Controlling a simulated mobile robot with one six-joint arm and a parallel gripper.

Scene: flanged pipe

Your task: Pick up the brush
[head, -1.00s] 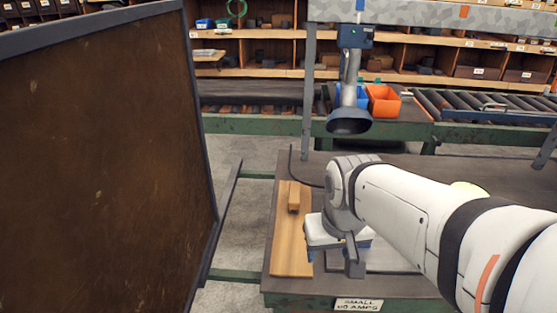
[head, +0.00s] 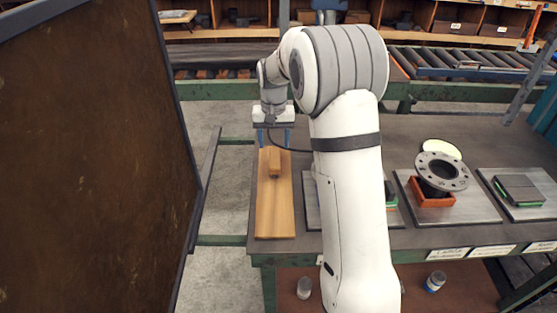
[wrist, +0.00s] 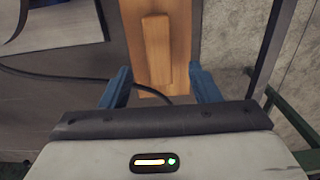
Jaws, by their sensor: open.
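A wooden block with a handle-like shape (head: 275,162) lies on the far part of a long wooden board (head: 275,210) at the table's left end. It is the likeliest brush, but I see no bristles. My gripper (head: 275,140) points down at the board's far end, its blue fingers open and empty.
A dark cable (wrist: 60,76) crosses the table and the board's end near the fingers. A large brown panel (head: 90,170) stands left. A flanged pipe (head: 442,170) sits at an orange block (head: 432,194) on a plate to the right. My arm hides part of the table's middle.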

